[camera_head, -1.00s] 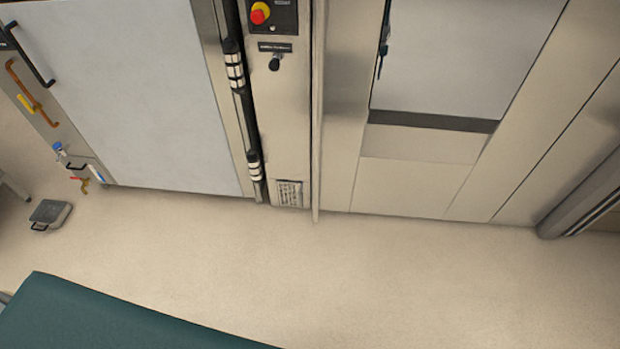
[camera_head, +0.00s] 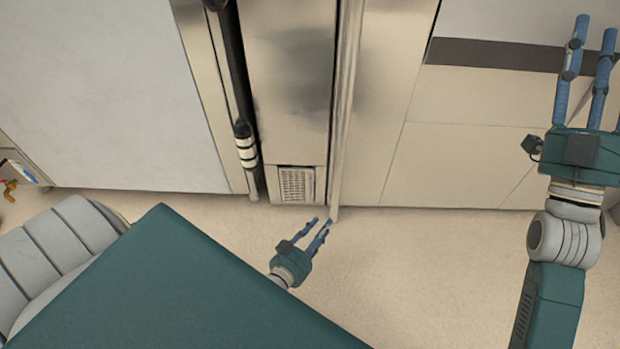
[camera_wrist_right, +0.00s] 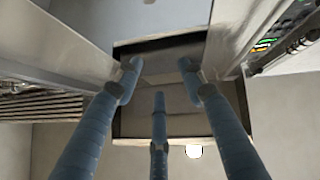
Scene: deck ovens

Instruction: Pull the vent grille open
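The vent grille (camera_head: 297,185) is a small light panel with dark slots, low on the narrow steel column between the two ovens, just above the floor. It looks closed. My left gripper (camera_head: 318,230) is below and slightly right of the grille in the head view, apart from it. Its blue fingers are spread and empty. My right gripper (camera_head: 588,62) is raised at the far right, in front of the right oven, with its fingers spread. In the right wrist view its fingers (camera_wrist_right: 158,85) stand apart with nothing between them.
A large pale oven door (camera_head: 110,90) is left of the column, with a black vertical bar (camera_head: 238,110) beside it. A steel post (camera_head: 345,110) stands right of the grille. Bare floor (camera_head: 420,260) lies in front. My teal body covers the lower left.

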